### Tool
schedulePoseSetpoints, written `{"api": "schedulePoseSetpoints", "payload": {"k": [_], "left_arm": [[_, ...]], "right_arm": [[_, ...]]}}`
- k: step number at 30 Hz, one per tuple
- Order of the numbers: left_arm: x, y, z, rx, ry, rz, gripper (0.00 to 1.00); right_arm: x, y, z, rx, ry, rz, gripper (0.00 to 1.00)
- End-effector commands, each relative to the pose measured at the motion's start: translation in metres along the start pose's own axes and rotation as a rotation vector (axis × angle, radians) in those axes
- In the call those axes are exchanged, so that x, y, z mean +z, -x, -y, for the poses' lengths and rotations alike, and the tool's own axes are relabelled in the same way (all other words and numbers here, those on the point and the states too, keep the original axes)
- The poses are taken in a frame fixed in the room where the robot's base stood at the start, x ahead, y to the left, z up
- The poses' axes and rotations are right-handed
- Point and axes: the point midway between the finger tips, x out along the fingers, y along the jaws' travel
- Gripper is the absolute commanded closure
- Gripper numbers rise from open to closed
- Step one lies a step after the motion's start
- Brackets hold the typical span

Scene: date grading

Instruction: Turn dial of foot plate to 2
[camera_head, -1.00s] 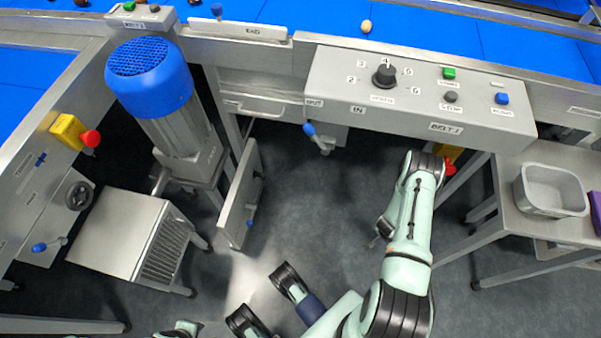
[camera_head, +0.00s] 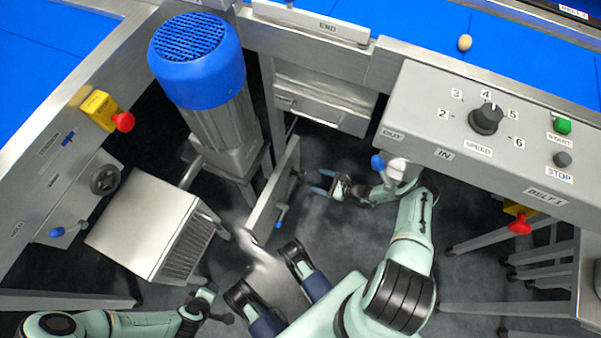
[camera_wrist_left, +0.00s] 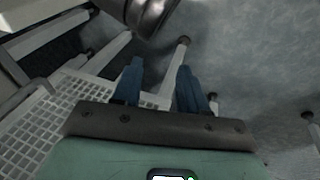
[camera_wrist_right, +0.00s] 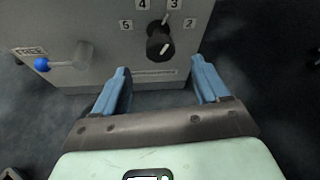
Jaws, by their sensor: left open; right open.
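The foot plate (camera_head: 268,208) is an upright grey panel near the floor, seen nearly edge-on in the head view. In the right wrist view its face (camera_wrist_right: 108,62) carries a black dial (camera_wrist_right: 160,40) with numbers 2 to 5 visible. A pale mark at the dial's top lies between 4 and 3; the exact setting is unclear. My right gripper (camera_head: 322,181) is open and empty, to the right of the plate and facing it. In its wrist view the fingers (camera_wrist_right: 160,67) are apart, short of the dial. My left gripper (camera_wrist_left: 159,68) is open and empty, low above the floor.
A blue-tipped lever (camera_wrist_right: 62,62) labelled FREE sits left of the dial. The belt control panel (camera_head: 400,105) with its speed knob (camera_head: 486,118) overhangs at right. A blue-topped motor (camera_head: 198,50) and a vented metal box (camera_head: 140,222) stand left of the plate.

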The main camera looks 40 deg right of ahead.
Motion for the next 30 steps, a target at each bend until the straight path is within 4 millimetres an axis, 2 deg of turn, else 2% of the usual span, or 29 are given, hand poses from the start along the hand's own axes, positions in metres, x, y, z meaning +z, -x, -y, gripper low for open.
{"api": "schedulePoseSetpoints", "payload": {"k": [1, 6, 12, 18, 27, 29, 30], "left_arm": [[0.005, -0.008, 0.006, -0.009, 0.005, 0.015, 0.57], [0.027, -0.022, 0.023, -0.04, 0.022, 0.08, 0.57], [0.051, -0.034, 0.041, -0.073, 0.042, 0.156, 0.57], [0.062, -0.038, 0.05, -0.09, 0.053, 0.192, 0.57], [0.064, -0.038, 0.051, -0.092, 0.055, 0.198, 0.57], [0.064, -0.038, 0.051, -0.092, 0.055, 0.198, 0.57], [0.064, -0.038, 0.051, -0.092, 0.055, 0.197, 0.57]], "right_arm": [[-0.002, -0.014, -0.002, 0.003, 0.001, 0.002, 0.26], [-0.003, -0.051, -0.003, 0.004, 0.0, 0.001, 0.26], [-0.002, -0.084, -0.002, 0.004, 0.001, 0.0, 0.26], [-0.001, -0.098, -0.002, 0.003, 0.0, -0.002, 0.26], [-0.001, -0.099, -0.002, 0.003, 0.0, -0.002, 0.26], [-0.001, -0.099, -0.001, 0.003, 0.0, -0.002, 0.45], [-0.001, -0.099, -0.002, 0.003, 0.0, -0.002, 0.58]]}}
